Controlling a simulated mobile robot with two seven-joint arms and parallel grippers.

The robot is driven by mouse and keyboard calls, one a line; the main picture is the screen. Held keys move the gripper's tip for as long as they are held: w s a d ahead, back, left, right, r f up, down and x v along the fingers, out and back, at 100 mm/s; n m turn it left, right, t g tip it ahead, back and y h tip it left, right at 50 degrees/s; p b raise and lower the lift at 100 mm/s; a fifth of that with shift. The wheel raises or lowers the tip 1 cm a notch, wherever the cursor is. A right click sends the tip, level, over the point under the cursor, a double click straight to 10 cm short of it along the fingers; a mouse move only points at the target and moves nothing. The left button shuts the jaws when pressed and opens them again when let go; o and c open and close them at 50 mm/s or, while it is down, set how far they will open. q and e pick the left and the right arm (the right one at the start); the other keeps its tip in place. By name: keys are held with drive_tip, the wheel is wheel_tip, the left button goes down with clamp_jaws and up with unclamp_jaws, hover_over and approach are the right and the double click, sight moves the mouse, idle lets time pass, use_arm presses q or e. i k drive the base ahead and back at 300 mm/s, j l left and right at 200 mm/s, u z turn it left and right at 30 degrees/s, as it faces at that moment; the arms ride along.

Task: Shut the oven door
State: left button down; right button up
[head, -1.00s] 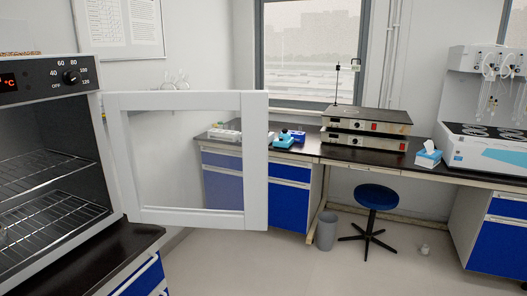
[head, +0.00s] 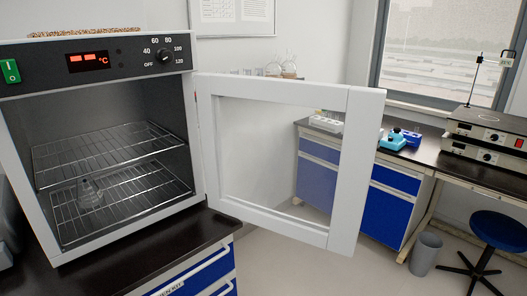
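The oven (head: 100,76) stands on a dark bench at the left, its front open. Its white-framed door (head: 352,170) with a clear window is swung wide open, hinged on the oven's right side and reaching out to the right. Inside are two wire racks (head: 130,152), and a glass flask (head: 90,192) stands on the lower one. Neither of my grippers shows in the head view.
The dark bench top (head: 185,245) has blue drawers below it. Behind the door, a blue-drawer bench (head: 398,205) holds small blue devices (head: 398,139). A grey bin (head: 425,254) and a blue stool (head: 497,228) stand on the floor at the right. The floor below the door is clear.

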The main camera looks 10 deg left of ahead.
sight(291, 158)
drive_tip(key=i+l+u, duration=0.9)
drive_tip(key=l+u, duration=0.6)
drive_tip(key=l, duration=0.3)
drive_tip(key=i+l+u, duration=0.1)
drive_tip(key=l+u, duration=0.8)
drive_tip(key=k+l+u, duration=0.2)
drive_tip(key=l+u, duration=0.2)
drive_tip(key=l, duration=0.25)
